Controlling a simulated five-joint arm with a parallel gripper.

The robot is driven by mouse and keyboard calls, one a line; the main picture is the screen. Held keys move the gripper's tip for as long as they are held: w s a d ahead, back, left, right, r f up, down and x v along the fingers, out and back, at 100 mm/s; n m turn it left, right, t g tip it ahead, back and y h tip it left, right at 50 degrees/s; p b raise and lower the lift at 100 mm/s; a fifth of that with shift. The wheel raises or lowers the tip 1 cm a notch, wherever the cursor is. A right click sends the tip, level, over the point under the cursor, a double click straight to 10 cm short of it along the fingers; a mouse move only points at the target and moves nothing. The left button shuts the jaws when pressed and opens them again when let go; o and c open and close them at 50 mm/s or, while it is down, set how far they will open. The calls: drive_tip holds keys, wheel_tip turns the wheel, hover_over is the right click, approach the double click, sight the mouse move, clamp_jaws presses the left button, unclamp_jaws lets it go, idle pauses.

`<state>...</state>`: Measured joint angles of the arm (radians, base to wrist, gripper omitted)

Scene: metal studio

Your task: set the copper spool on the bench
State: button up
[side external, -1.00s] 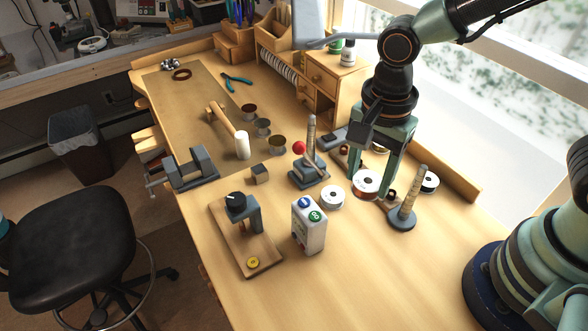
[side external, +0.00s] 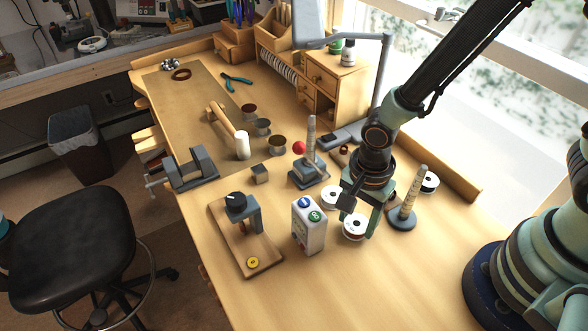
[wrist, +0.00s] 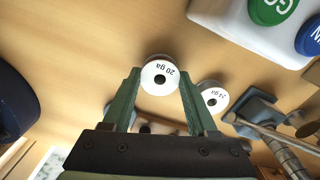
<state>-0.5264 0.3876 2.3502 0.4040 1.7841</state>
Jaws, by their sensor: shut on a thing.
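The copper spool (side external: 354,229) has a white end face and a reddish-brown rim. In the wrist view the copper spool (wrist: 158,76) reads "20 ga" and sits between the two green fingers. My gripper (wrist: 161,88) is shut on it, one finger on each side. In the side view my gripper (side external: 356,224) points down over the front part of the wooden bench (side external: 330,285). I cannot tell whether the spool touches the bench top or hangs just above it.
Another white-faced spool (side external: 331,197) lies close behind, left of my gripper. The white button box (side external: 308,226) stands to the left. A post on a round base (side external: 405,205) stands to the right, with a spool (side external: 429,182) behind it. The front bench is clear.

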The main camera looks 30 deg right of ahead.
drive_tip(key=shift+f, duration=0.15)
drive_tip(key=o, duration=1.4)
drive_tip(key=shift+c, duration=0.2)
wheel_tip(320, 180, up, 11)
drive_tip(key=w+d+r+n+t, duration=0.2)
drive_tip(key=d+r+n+t, duration=0.3)
drive_tip(key=d+r+n, duration=0.8)
drive_tip(key=shift+w+d+n+t, duration=0.3)
drive_tip(key=shift+d+n, duration=0.4)
drive_tip(key=shift+d, duration=0.35)
drive_tip(key=shift+r, duration=0.1)
